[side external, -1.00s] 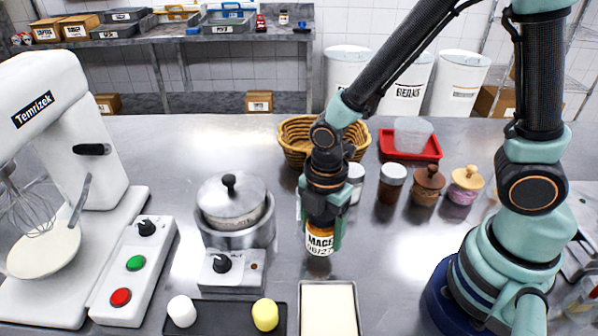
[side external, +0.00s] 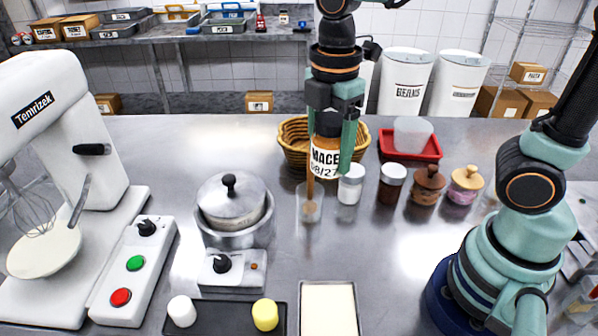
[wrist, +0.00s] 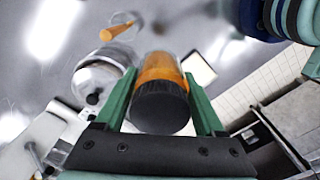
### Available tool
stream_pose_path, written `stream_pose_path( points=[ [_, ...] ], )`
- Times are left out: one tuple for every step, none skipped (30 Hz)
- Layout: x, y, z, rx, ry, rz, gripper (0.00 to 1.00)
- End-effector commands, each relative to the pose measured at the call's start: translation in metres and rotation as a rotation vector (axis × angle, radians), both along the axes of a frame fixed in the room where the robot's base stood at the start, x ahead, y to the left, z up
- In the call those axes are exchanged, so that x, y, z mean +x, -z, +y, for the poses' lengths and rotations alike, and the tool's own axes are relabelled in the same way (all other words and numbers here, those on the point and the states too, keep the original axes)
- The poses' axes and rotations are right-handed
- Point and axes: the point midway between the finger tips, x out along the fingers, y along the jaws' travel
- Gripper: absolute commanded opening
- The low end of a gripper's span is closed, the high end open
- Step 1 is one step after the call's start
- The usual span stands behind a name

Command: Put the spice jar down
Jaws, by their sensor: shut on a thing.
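The spice jar (side external: 326,157) has an orange-brown body and a white label reading MACE 08/27. My gripper (side external: 335,135) is shut on it and holds it in the air, well above the steel counter, in front of the wicker basket. The jar looks roughly upright, with its label facing the side camera. In the wrist view the jar (wrist: 160,95) sits between the two green fingers, its dark round end toward the camera.
A clear cup with a brown stick (side external: 310,205) stands below the jar. A white-lidded jar (side external: 350,185), a dark jar (side external: 391,185) and two wooden-lidded jars stand to the right. A pot (side external: 231,205) stands left. The counter (side external: 400,260) is bare front right.

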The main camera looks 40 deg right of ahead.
Motion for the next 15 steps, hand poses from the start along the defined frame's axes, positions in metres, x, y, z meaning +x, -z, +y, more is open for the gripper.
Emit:
stream_pose_path(
  points=[
    [0.007, 0.002, -0.013, -0.001, 0.118, 0.001, 0.0],
    [0.011, 0.004, -0.021, -0.001, 0.194, 0.002, 0.0],
    [0.016, 0.006, -0.032, -0.001, 0.304, 0.002, 0.0],
    [0.02, 0.008, -0.041, -0.001, 0.388, 0.002, 0.0],
    [0.024, 0.01, -0.05, -0.001, 0.474, 0.002, 0.0],
    [0.028, 0.013, -0.063, -0.001, 0.587, 0.003, 0.0],
    [0.031, 0.014, -0.072, -0.001, 0.67, 0.002, 0.0],
    [0.033, 0.016, -0.081, -0.001, 0.753, 0.001, 0.0],
    [0.036, 0.018, -0.093, -0.001, 0.857, 0.001, 0.0],
    [0.037, 0.02, -0.101, -0.001, 0.932, 0.001, 0.0],
    [0.039, 0.022, -0.109, -0.002, 1.001, 0.002, 0.0],
    [0.04, 0.024, -0.119, -0.001, 1.089, 0.001, 0.0],
    [0.041, 0.025, -0.126, -0.001, 1.149, 0.0, 0.0],
    [0.042, 0.026, -0.133, -0.001, 1.205, 0.001, 0.0],
    [0.042, 0.028, -0.14, -0.001, 1.269, 0.001, 0.0]
  ],
)
